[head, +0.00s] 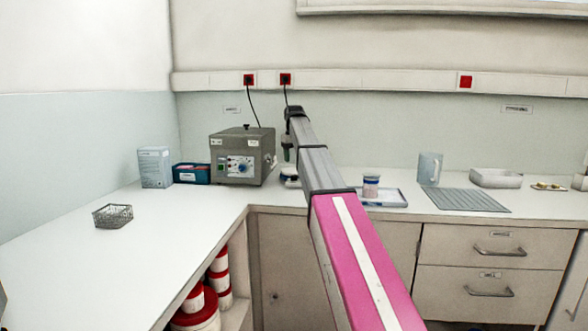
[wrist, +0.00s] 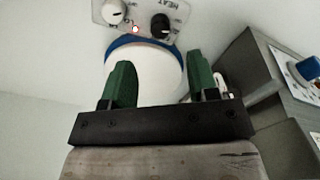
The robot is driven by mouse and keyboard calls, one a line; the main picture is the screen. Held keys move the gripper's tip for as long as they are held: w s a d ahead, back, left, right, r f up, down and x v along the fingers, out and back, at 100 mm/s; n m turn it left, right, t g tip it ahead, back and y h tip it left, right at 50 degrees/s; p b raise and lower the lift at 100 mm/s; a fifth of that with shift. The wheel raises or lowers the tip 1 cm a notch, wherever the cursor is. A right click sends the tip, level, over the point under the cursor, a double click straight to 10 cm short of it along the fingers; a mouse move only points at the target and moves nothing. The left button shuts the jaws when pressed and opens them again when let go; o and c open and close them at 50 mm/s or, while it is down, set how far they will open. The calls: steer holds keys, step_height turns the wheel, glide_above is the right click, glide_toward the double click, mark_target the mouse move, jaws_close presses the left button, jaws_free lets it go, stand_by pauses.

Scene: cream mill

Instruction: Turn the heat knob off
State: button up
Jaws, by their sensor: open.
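The heat knob (wrist: 160,24) is a black round knob with a white mark, beside the upside-down word HEAT at the top of the wrist view. It sits on a pale panel (wrist: 145,14) with a white knob (wrist: 114,11) and a small red light (wrist: 135,29). My gripper (wrist: 160,70) is open, its two green fingers apart and clear of the knob. A white round body with a blue rim (wrist: 150,82) shows between and behind the fingers. In the head view my gripper (head: 287,148) hangs by the back counter; my arm hides most of the device there.
A grey box (head: 236,142) with a blue knob (head: 243,169) stands just left of my gripper; its side also shows in the wrist view (wrist: 285,75). A blue-lidded jar (head: 371,186) on a tray (head: 392,198) stands to the right. The left counter is mostly clear around a wire basket (head: 113,216).

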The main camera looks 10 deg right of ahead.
mark_target(294, 176)
steer(key=shift+r, duration=1.35)
step_height(294, 176, down, 11)
steer(key=m, duration=1.2)
steer(key=shift+a+r, duration=0.1)
steer(key=shift+r, duration=0.1)
steer(key=c, duration=0.9)
